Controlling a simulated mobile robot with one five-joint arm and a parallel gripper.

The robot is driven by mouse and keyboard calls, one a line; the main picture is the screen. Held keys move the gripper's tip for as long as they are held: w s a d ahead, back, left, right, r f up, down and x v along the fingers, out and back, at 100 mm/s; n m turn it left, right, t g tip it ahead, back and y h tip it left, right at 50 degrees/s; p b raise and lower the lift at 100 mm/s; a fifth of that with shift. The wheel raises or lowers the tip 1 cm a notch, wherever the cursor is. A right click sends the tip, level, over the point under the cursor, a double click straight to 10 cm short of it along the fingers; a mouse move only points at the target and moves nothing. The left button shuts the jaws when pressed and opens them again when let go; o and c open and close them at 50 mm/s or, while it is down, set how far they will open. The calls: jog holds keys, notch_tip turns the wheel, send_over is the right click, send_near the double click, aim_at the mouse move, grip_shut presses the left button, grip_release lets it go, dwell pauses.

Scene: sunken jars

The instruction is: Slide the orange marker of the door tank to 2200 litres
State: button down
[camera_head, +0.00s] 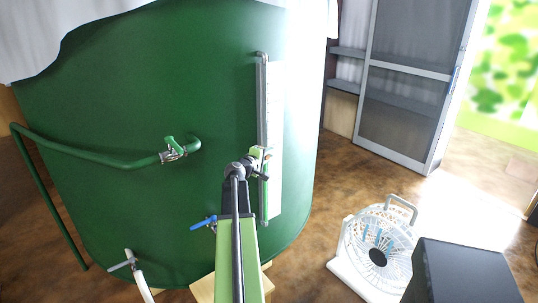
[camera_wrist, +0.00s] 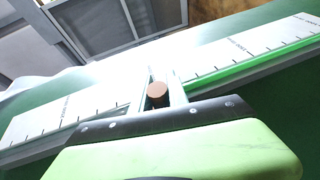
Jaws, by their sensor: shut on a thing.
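The green door tank (camera_head: 120,90) fills the left of the head view. Its upright gauge tube (camera_head: 262,90) runs beside a white scale strip (camera_head: 275,110). My gripper (camera_head: 260,160) is at the tube, about midway up the visible strip. In the wrist view, my gripper (camera_wrist: 160,92) is shut on the orange marker (camera_wrist: 156,91), which shows as a round brownish-orange knob between the fingers. The scale (camera_wrist: 220,58) shows tick marks and small labels on both sides of the fingers; I cannot read the figures. Bright green (camera_wrist: 245,72) shows along the tube right of the fingers.
A green pipe with a tap (camera_head: 173,150) is on the tank's left. A blue-handled tap (camera_head: 204,222) and another tap (camera_head: 124,261) sit low. A white fan (camera_head: 375,250) and dark box (camera_head: 460,272) stand at right. A screen door (camera_head: 410,100) is behind.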

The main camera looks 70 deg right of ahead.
dwell(0.8)
notch_tip(320, 180, up, 8)
jog(key=p, duration=0.7)
jog(key=shift+f+p, duration=0.1)
jog(key=shift+p, duration=0.3)
jog(key=c, duration=1.3)
grip_release()
jog(key=p+v, duration=0.3)
jog(key=v, duration=1.4)
jog(key=shift+a, duration=0.2)
